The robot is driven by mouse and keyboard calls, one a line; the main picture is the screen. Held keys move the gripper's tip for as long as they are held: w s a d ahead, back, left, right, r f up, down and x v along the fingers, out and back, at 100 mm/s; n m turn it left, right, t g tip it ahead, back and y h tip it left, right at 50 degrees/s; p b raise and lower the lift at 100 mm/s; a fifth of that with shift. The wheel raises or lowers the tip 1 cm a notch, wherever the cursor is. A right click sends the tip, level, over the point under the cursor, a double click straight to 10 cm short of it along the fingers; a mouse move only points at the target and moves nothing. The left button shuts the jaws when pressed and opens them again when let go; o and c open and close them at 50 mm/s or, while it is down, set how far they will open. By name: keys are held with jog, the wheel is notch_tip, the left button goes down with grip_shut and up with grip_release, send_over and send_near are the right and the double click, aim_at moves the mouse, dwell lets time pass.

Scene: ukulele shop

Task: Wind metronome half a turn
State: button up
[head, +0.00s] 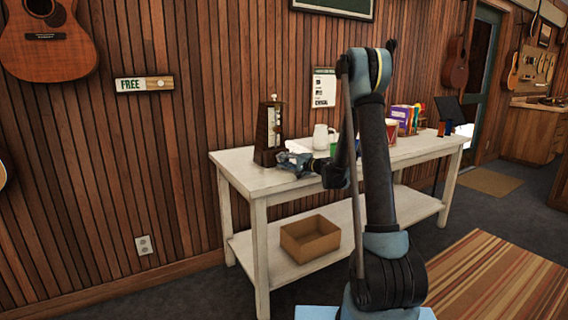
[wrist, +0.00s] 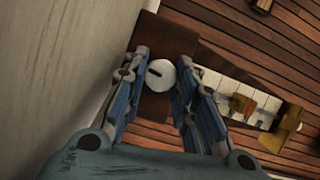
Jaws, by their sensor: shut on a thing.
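The metronome (head: 267,135) is a dark wooden pyramid with a pale scale on its face, standing upright on the left end of the white table. In the wrist view its brown body (wrist: 168,38) lies beyond my fingers. A round white winding knob (wrist: 160,76) with a short dark line sits on its side. My gripper (head: 288,162) reaches the metronome's lower right side. In the wrist view my gripper (wrist: 161,66) has one blue finger on each side of the knob, shut on it. The knob is hidden in the head view.
The white table (head: 245,180) also holds a white mug (head: 320,137), a red drum-like item (head: 391,130) and colourful boxes (head: 402,118) to the right. A cardboard box (head: 310,240) sits on the lower shelf. The wood-panelled wall (head: 180,150) is close behind the metronome.

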jog(key=shift+s+f, duration=0.1)
jog(key=shift+f, duration=0.05)
dwell(0.3)
jog(key=o, duration=1)
jog(key=shift+o, duration=0.2)
jog(key=v, duration=1.2)
